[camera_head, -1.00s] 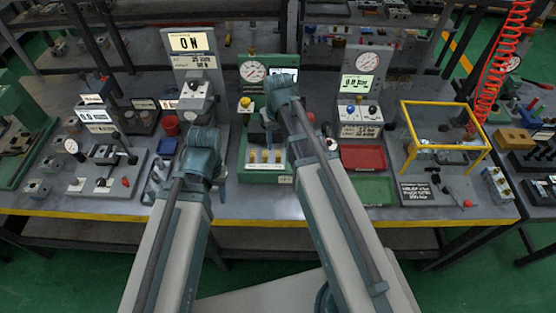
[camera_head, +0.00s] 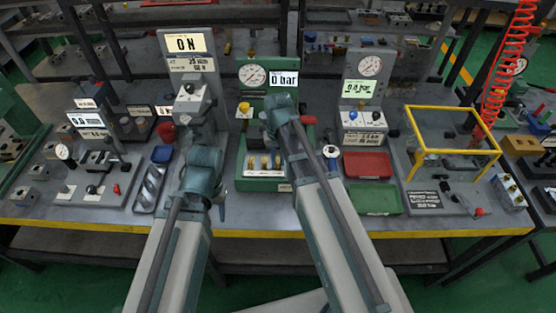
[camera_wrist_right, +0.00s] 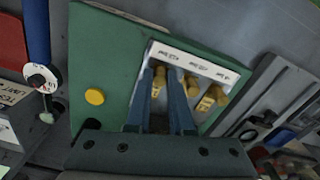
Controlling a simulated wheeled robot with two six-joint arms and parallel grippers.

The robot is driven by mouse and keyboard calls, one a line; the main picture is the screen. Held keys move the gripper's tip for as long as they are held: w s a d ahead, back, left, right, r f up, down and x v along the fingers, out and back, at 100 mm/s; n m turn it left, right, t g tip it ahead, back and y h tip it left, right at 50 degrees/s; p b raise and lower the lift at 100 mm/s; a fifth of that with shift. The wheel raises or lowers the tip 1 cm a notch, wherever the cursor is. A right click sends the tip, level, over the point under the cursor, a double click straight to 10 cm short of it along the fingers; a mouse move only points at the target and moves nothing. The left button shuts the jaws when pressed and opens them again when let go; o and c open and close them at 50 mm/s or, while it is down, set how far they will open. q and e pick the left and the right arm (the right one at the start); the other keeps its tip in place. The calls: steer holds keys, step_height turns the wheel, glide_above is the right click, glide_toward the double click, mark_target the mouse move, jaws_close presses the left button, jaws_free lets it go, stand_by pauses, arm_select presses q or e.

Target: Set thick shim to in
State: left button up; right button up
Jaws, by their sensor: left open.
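The green block (camera_head: 241,160) with a dial and a "0 bar" display carries several brass knobs (camera_head: 264,162) on its lower front. The wrist view shows these knobs in a row below a white label strip (camera_wrist_right: 196,62). The labels are too small to tell which knob is the thick shim. My right gripper (camera_wrist_right: 161,84) is over this row, its two blue fingers on either side of the left brass knob (camera_wrist_right: 159,76). I cannot tell whether they press on it. My left gripper (camera_head: 220,200) is mostly hidden beneath its wrist, open, in front of the "ON" panel unit.
A yellow button (camera_wrist_right: 94,97) sits on the green block beside my right gripper. The "ON" panel unit (camera_head: 188,44) stands to the left. Red (camera_head: 367,165) and green (camera_head: 374,197) trays and a yellow frame (camera_head: 452,108) are to the right.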

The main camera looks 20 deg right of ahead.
mark_target(278, 156)
jaws_close()
stand_by(0.9)
steer(key=w, duration=0.2)
steer(key=w+d, duration=0.1)
steer(key=w, duration=0.1)
steer(key=shift+w+d, duration=0.1)
steer(key=shift+w, duration=0.15)
steer(key=shift+s, duration=0.1)
steer(key=o, duration=0.6)
jaws_free()
